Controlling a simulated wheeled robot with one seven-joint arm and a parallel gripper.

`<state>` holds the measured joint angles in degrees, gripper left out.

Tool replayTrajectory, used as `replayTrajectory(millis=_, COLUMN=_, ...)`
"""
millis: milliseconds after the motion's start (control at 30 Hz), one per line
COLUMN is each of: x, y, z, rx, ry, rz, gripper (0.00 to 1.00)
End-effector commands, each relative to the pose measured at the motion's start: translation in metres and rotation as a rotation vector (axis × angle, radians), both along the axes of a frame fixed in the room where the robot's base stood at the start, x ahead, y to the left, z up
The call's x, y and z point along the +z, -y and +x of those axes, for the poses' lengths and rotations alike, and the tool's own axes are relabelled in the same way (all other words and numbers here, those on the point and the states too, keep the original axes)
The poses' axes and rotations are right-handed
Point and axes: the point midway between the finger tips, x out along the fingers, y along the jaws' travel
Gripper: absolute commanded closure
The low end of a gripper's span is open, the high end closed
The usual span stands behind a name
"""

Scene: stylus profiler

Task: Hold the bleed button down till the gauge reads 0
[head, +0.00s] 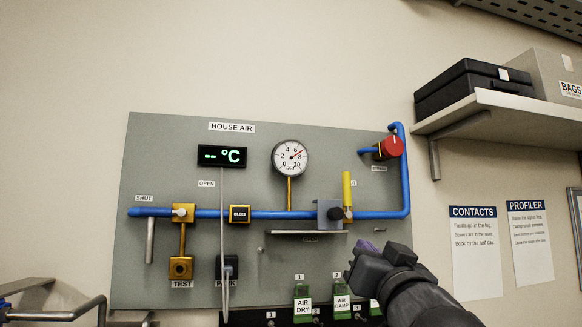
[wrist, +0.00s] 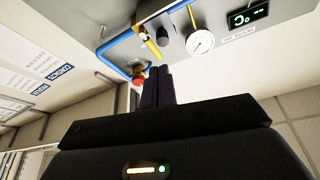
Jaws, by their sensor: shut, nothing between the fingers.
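The bleed button is a black square labelled BLEED (head: 239,214) on a brass block in the blue pipe, left of centre on the grey panel. I cannot make it out in the wrist view. The gauge also shows in the wrist view (wrist: 200,42). My gripper (head: 366,247) is shut and empty at the lower right of the panel, well apart from the button. Its dark fingers also show in the wrist view (wrist: 158,86).
A yellow lever (head: 347,190) and a grey block (head: 329,214) stand between gripper and button, above a small shelf (head: 306,232). A red knob (head: 390,147) is at upper right.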

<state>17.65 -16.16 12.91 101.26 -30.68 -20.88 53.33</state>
Motion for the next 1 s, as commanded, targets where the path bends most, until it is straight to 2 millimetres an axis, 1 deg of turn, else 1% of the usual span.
replayTrajectory(millis=267, x=-0.002, y=0.001, z=0.001, rx=-0.002, ry=-0.006, rz=0.0, gripper=1.0)
replayTrajectory(millis=367, x=-0.015, y=0.004, z=0.007, rx=-0.013, ry=-0.037, rz=0.001, gripper=1.0)
replayTrajectory(millis=467, x=-0.043, y=0.012, z=0.019, rx=-0.042, ry=-0.108, rz=-0.003, gripper=1.0)
replayTrajectory(millis=567, x=-0.088, y=0.022, z=0.033, rx=-0.078, ry=-0.218, rz=-0.012, gripper=1.0)
replayTrajectory(millis=633, x=-0.126, y=0.028, z=0.042, rx=-0.104, ry=-0.312, rz=-0.025, gripper=1.0)
replayTrajectory(millis=733, x=-0.182, y=0.036, z=0.048, rx=-0.135, ry=-0.452, rz=-0.048, gripper=1.0)
replayTrajectory(millis=767, x=-0.199, y=0.038, z=0.049, rx=-0.142, ry=-0.494, rz=-0.058, gripper=1.0)
replayTrajectory(millis=800, x=-0.222, y=0.04, z=0.049, rx=-0.149, ry=-0.552, rz=-0.07, gripper=1.0)
replayTrajectory(millis=867, x=-0.255, y=0.043, z=0.047, rx=-0.158, ry=-0.639, rz=-0.09, gripper=1.0)
replayTrajectory(millis=900, x=-0.278, y=0.044, z=0.044, rx=-0.162, ry=-0.697, rz=-0.105, gripper=1.0)
replayTrajectory(millis=967, x=-0.311, y=0.045, z=0.038, rx=-0.164, ry=-0.787, rz=-0.129, gripper=1.0)
replayTrajectory(millis=1000, x=-0.333, y=0.046, z=0.033, rx=-0.162, ry=-0.846, rz=-0.145, gripper=1.0)
